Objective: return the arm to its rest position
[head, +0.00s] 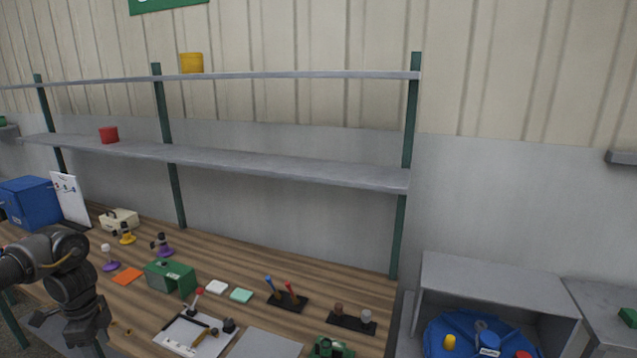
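My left arm comes in from the left edge, bent downward, over the front left of the wooden workbench (225,251). Its dark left gripper (88,334) hangs low at the bench's front edge, pointing down. The fingers are small and dark, so I cannot tell whether they are open or shut, and I see nothing clearly held. My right arm and gripper are not in view.
A grey shelf (230,162) spans above. A blue round tub (455,338) sits lower right.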

